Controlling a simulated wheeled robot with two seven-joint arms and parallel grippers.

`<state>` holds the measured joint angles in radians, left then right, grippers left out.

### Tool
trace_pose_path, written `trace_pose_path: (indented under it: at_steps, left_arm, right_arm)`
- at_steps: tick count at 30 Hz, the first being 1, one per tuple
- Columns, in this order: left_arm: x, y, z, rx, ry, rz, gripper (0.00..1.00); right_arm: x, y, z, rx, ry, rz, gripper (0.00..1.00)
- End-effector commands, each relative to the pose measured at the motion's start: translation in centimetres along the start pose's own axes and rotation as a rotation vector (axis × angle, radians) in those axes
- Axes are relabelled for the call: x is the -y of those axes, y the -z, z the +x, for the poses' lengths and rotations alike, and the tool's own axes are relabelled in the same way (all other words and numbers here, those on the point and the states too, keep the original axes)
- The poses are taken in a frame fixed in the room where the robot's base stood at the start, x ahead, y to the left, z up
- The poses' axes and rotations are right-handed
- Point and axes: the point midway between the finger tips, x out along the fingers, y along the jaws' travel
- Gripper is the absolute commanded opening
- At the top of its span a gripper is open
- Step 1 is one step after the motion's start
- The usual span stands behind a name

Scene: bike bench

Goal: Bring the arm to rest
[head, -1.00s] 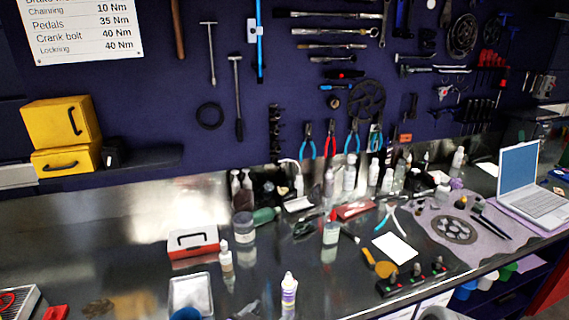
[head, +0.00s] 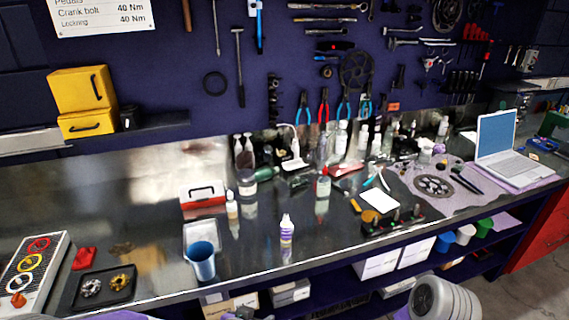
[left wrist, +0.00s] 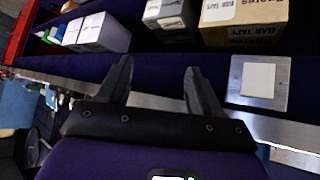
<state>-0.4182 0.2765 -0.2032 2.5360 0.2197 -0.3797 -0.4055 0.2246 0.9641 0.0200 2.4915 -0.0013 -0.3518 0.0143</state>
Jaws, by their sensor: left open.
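My left gripper (left wrist: 158,85) is open in the left wrist view, with two dark fingers apart and nothing between them. Beyond the fingers are the bench's front edge and the shelf below it, which holds boxes. In the head view, a light grey rounded arm part of mine (head: 445,300) shows at the bottom right. Purple and grey parts of mine show at the bottom left edge. No right gripper fingers are visible.
The metal bench (head: 130,215) carries a blue cup (head: 202,262) near the front edge, a small white bottle (head: 287,240), a black tray (head: 103,288) and a laptop (head: 500,140). White boxes (head: 380,263) and a cardboard box (left wrist: 240,25) sit on the shelf below.

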Motion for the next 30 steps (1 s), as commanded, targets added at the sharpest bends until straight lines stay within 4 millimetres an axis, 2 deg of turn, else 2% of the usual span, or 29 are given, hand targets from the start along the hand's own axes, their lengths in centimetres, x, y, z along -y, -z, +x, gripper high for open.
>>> trace_pose_path:
  at_steps: [1, 3, 5, 6, 9, 12, 15, 20, 30]
  left_arm:
    - [0.9, -2.5, 1.4, 0.073, 0.01, -0.039, 0.65]
    - [1.8, -6.2, 3.2, 0.172, 0.016, -0.106, 0.65]
    - [2.3, -9.6, 4.4, 0.259, 0.016, -0.17, 0.65]
    - [2.5, -12.0, 5.0, 0.317, 0.014, -0.217, 0.65]
    - [2.4, -17.5, 6.0, 0.449, 0.002, -0.338, 0.65]
    - [1.6, -22.1, 6.4, 0.556, -0.015, -0.454, 0.65]
    - [0.7, -25.2, 6.3, 0.629, -0.031, -0.542, 0.65]
    - [-0.2, -27.4, 6.2, 0.683, -0.046, -0.614, 0.65]
    - [-0.3, -27.5, 6.2, 0.687, -0.047, -0.62, 0.65]
  right_arm:
    - [0.0, 0.0, -0.1, -0.001, 0.0, 0.0, 0.65]
    - [0.1, 0.0, -0.2, -0.001, 0.0, 0.0, 0.65]
    - [0.1, 0.0, -0.2, -0.001, 0.0, 0.0, 0.65]
    - [0.1, 0.0, -0.3, -0.001, 0.0, 0.0, 0.65]
    - [0.1, 0.0, -0.4, -0.001, 0.0, 0.0, 0.65]
    - [0.2, 0.0, -0.5, -0.001, 0.0, 0.0, 0.65]
    - [0.2, 0.0, -0.6, -0.001, 0.0, 0.0, 0.65]
    - [0.2, 0.0, -0.6, -0.001, 0.0, 0.0, 0.65]
    - [0.2, 0.0, -0.6, -0.001, 0.0, 0.0, 0.65]
